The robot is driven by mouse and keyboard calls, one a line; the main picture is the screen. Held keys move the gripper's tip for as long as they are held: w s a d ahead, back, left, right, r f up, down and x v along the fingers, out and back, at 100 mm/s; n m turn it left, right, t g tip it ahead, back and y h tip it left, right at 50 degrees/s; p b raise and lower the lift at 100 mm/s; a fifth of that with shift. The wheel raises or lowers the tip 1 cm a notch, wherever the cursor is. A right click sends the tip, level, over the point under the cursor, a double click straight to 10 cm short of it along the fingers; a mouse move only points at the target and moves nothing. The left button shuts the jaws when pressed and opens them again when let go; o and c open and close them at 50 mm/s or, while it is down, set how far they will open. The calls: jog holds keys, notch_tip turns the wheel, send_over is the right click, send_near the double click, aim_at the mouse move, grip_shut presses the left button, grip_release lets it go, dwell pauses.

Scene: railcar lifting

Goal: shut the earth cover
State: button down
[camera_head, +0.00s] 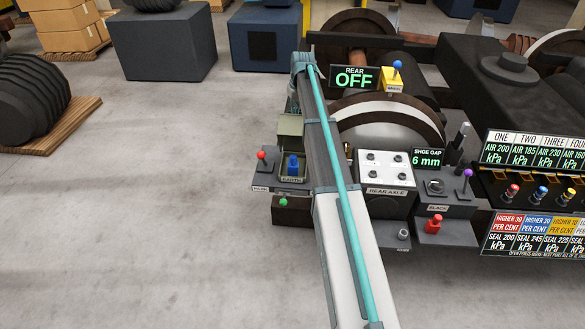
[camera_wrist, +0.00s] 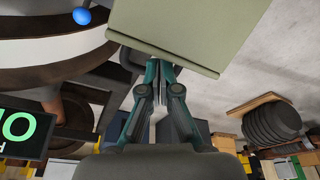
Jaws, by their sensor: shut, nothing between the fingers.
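In the wrist view the cover (camera_wrist: 190,32) fills the top middle as a flat olive panel with a lipped edge. In the head view my arm hides most of the gripper.
A red-knobbed lever (camera_head: 262,156) stands left of the box, and a green knob (camera_head: 283,202) is below it. The yellow block with a blue knob (camera_head: 397,66), the REAR OFF display (camera_head: 354,78) and the rear axle panel (camera_head: 386,170) are to the right.

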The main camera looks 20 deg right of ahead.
jog(key=shift+s+a, duration=0.4)
jog(key=shift+s, duration=0.35)
dwell(0.4)
jog(key=w+p+v, duration=0.2)
jog(key=p+v, duration=0.2)
jog(key=v, duration=0.5)
jog(key=shift+r+p, duration=0.4)
jog(key=shift+r, duration=0.25)
jog(key=shift+w, duration=0.2)
dwell(0.8)
